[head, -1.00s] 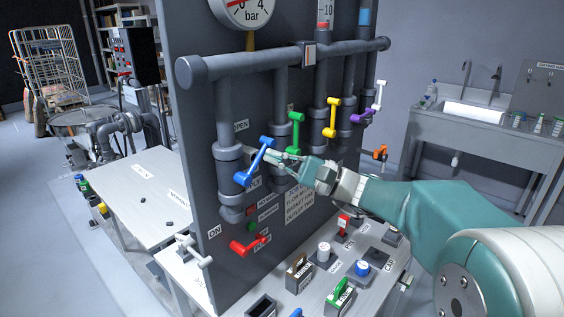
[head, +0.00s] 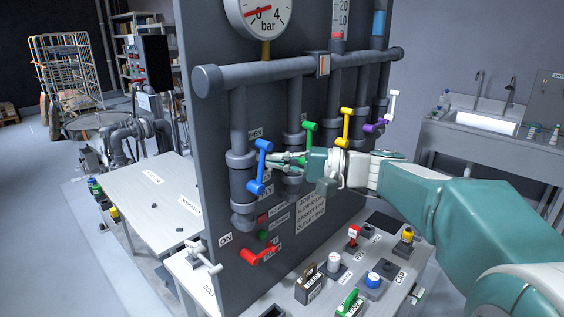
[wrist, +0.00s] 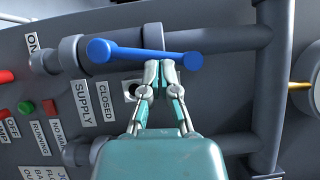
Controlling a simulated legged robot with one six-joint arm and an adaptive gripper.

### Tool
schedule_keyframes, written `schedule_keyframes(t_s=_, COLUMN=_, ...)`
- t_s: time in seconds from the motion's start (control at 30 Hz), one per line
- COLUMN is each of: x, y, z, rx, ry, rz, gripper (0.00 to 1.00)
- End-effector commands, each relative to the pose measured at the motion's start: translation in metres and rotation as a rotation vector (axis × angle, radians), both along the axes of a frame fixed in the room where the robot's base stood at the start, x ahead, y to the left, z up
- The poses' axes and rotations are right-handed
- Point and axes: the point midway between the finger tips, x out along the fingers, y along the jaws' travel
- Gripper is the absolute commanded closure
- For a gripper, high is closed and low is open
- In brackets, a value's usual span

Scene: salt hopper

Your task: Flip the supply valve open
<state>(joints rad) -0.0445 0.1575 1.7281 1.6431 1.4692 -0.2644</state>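The supply valve's handle (head: 261,166) is a blue lever on the leftmost vertical pipe. It stands nearly upright in the head view. In the wrist view the lever (wrist: 145,52) runs across the picture, above SUPPLY and CLOSED labels (wrist: 93,102). An OPEN label (head: 254,133) shows near its top end in the head view. My gripper (head: 274,162) is just right of the lever. In the wrist view my gripper's fingertips (wrist: 158,66) are together with nothing visible between them, right beside the lever's middle. They look in contact, but I cannot be certain.
Green (head: 307,141), yellow (head: 345,127) and purple (head: 376,127) levers are on neighbouring pipes. A red lever (head: 259,255) is lower on the panel. A horizontal manifold pipe (head: 290,70) and pressure gauge (head: 262,15) are above. A bench (head: 330,275) with switches is below.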

Motion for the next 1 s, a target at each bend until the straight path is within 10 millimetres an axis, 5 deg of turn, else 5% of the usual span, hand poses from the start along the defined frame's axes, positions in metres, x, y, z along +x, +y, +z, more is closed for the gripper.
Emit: schedule_keyframes(t_s=1.0, x=-0.0051, y=-0.0012, z=0.0023, rx=-0.073, ry=-0.091, rz=-0.001, gripper=1.0)
